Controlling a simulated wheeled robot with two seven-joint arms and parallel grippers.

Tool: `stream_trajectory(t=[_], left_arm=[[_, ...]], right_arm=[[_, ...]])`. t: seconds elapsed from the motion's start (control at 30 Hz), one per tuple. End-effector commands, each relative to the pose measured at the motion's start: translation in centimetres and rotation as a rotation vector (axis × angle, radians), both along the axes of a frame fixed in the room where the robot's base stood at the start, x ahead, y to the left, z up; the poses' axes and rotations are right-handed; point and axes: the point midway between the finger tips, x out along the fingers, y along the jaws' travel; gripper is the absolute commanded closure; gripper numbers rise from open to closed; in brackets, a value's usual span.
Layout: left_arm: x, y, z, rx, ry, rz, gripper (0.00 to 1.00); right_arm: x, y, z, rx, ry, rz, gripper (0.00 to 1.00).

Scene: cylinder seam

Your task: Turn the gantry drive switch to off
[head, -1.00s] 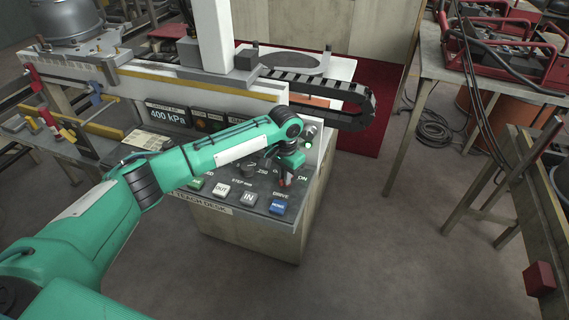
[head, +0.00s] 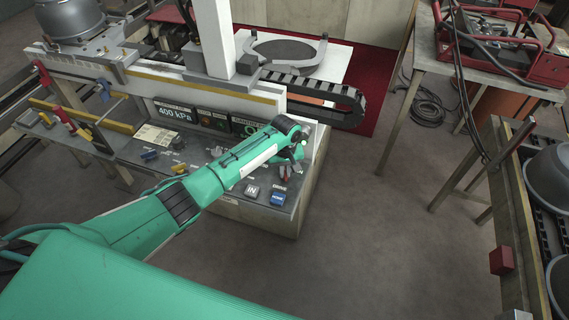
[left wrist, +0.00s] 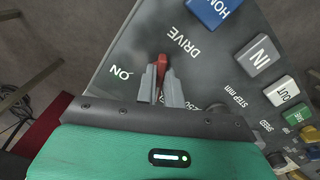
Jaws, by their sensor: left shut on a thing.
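The gantry drive switch has a red handle (left wrist: 163,66) on the grey panel of the teach desk, beside the labels DRIVE and ON in the left wrist view. My left gripper (left wrist: 160,88) is shut on this red handle, with a grey finger on each side of it. The handle's base is partly hidden by the fingers. In the head view my left gripper (head: 286,170) reaches down to the desk's right end, and my wrist hides most of the switch. My right gripper is not in view.
A blue HOME button (head: 278,198) and a grey IN button (head: 251,191) are close to the switch. A display (head: 174,112) reads 400 kPa. A black cable chain (head: 330,92) runs behind my wrist. The floor right of the desk is clear.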

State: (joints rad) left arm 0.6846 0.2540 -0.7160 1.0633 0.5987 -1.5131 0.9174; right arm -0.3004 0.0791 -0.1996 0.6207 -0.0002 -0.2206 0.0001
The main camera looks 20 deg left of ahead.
Motion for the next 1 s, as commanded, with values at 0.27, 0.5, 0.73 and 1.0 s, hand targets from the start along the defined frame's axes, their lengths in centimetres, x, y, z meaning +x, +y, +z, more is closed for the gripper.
stream_trajectory(t=[0.27, 0.5, 0.73, 1.0], left_arm=[[0.2, -0.1, 0.4, -0.001, -0.002, 0.184, 1.0], [0.3, -0.1, 0.3, 0.0, -0.004, 0.27, 1.0], [0.3, -0.1, 0.2, 0.001, -0.005, 0.298, 1.0], [0.4, 0.0, 0.2, 0.001, -0.007, 0.3, 1.0]], right_arm=[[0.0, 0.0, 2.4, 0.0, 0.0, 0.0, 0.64], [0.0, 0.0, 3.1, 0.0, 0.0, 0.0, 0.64], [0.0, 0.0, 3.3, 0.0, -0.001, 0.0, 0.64], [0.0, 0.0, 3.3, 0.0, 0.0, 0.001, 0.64]])
